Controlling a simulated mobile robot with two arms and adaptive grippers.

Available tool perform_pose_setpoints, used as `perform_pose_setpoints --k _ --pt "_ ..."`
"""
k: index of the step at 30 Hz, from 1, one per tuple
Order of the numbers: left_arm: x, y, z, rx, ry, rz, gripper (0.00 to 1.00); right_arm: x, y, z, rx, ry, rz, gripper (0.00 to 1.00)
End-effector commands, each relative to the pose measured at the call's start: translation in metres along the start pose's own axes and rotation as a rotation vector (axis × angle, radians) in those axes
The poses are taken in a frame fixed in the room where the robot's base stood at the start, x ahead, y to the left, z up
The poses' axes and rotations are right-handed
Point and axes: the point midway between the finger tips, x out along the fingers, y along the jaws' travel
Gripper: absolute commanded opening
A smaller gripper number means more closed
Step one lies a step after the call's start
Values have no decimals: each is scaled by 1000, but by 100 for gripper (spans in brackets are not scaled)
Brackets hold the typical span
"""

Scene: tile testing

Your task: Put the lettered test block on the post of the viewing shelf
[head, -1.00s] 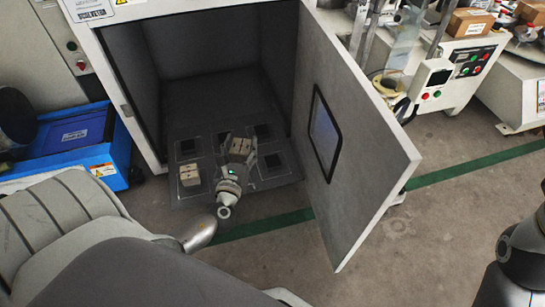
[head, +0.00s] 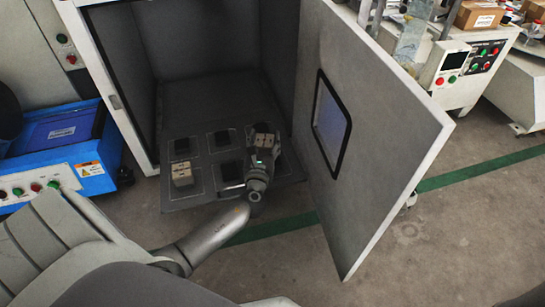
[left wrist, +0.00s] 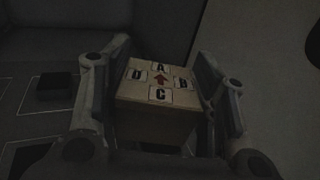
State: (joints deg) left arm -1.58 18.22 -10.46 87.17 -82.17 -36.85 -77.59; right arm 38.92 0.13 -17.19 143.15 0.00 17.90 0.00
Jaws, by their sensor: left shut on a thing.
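The lettered test block (head: 264,141) is a tan cube. In the left wrist view the block (left wrist: 158,91) shows letters A, B, C and D around a red arrow that points to A. My left gripper (head: 263,150) is shut on it, one finger on each side, over the right part of the viewing shelf (head: 185,202). The dark shelf in the open cabinet has several framed spots with black square posts, such as one at the back middle (head: 222,139). Whatever lies under the held block is hidden. My right gripper is out of view.
A second tan block (head: 182,173) sits on the shelf's front left spot. The cabinet door (head: 385,120), with a dark window, stands open just right of my left gripper. A blue machine (head: 65,145) stands at the left.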

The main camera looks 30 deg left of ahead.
Motion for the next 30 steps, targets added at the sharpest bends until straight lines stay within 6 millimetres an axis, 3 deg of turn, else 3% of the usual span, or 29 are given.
perform_pose_setpoints --k 4,14,24,30 --pt "13 -10 -21 -2 -5 1 17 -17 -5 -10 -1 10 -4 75" --pt "22 -18 -32 -1 -5 0 17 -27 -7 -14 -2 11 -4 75" --pt "28 -22 -65 -2 -4 0 17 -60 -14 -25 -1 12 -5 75" --pt "28 -22 -70 -2 -4 0 17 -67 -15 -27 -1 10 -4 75"
